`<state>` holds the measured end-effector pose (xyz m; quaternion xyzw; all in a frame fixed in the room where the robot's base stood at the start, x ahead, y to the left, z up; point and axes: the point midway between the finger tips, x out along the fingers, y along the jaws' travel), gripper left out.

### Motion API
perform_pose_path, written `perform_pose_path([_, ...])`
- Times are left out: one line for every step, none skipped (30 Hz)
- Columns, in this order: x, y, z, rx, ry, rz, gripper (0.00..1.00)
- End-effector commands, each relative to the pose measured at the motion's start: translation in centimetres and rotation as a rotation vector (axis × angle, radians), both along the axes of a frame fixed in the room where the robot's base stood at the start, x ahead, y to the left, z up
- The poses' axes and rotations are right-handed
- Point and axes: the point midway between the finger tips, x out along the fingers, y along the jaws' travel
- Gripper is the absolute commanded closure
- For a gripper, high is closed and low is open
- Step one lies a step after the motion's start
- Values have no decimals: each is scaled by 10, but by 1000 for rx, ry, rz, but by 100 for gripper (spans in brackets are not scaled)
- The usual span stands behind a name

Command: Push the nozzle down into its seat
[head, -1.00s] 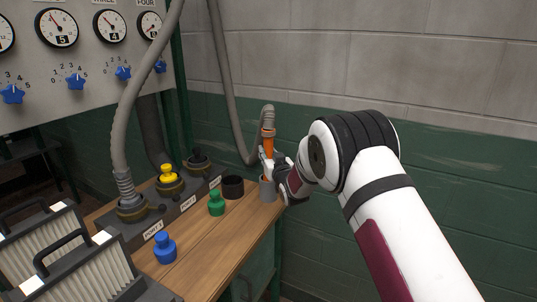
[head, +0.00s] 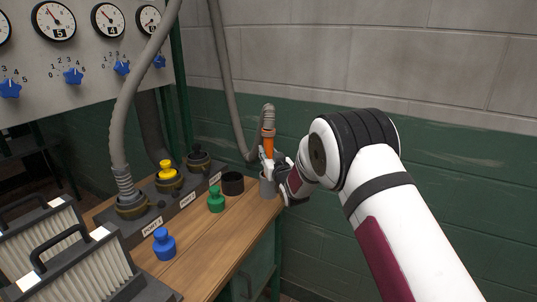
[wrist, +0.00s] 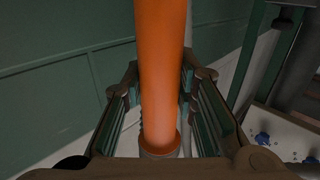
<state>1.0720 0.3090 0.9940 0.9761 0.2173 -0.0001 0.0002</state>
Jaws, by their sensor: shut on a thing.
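The nozzle is an orange tube (head: 269,145) on the end of a grey hose (head: 268,116).
A black cup (head: 233,184), a green plug (head: 216,200) and a blue plug (head: 164,244) stand on the wooden bench (head: 215,240). A row of ports with a yellow plug (head: 167,170) runs behind. A hose (head: 128,110) rises at left. Filter boxes (head: 75,260) stand front left.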

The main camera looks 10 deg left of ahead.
Motion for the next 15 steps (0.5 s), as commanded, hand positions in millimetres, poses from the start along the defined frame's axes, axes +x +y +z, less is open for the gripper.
perform_pose_path([0,0,-1,0,-1,0,100])
perform_pose_path([0,0,-2,0,-1,0,100])
perform_pose_path([0,0,-2,0,-1,0,100])
perform_pose_path([0,0,-3,0,-1,0,100])
perform_pose_path([0,0,-4,0,-1,0,100])
perform_pose_path([0,0,-4,0,-1,0,100])
perform_pose_path([0,0,-5,0,-1,0,100])
perform_pose_path([0,0,-5,0,-1,0,100])
perform_pose_path([0,0,-6,0,-1,0,100])
perform_pose_path([0,0,-7,0,-1,0,100])
perform_pose_path([0,0,-7,0,-1,0,100])
perform_pose_path([0,0,-8,0,-1,0,100])
perform_pose_path([0,0,-8,0,-1,0,100])
perform_pose_path([0,0,-9,0,-1,0,100])
perform_pose_path([0,0,-10,0,-1,0,100])
